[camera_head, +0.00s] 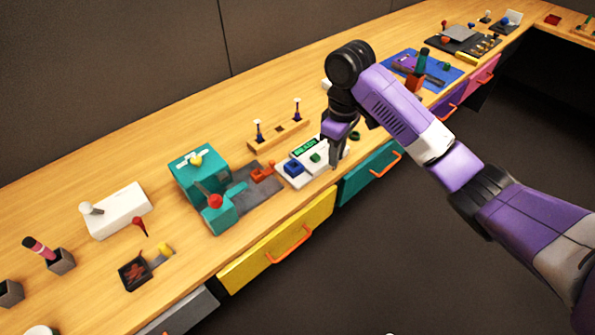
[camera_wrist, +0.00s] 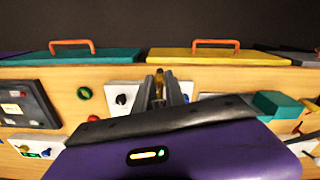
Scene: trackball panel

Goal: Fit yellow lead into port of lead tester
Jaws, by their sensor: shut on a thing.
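The lead tester is probably the white unit (camera_head: 287,178) on the bench, with a lit green display, a blue block and a green part on top. My gripper (camera_head: 334,165) points down at its right end. In the wrist view my gripper (camera_wrist: 160,95) is shut on a slim yellow piece, the yellow lead (camera_wrist: 159,76), of which only a short part shows between the fingers. The port cannot be made out, and I cannot tell whether the lead touches the unit.
A teal machine with a red knob (camera_head: 214,201) stands left of the tester on a grey mat. A wooden rack (camera_head: 278,133) with two upright pieces is behind. A yellow drawer (camera_head: 278,240) and a teal drawer (camera_head: 368,174) front the bench.

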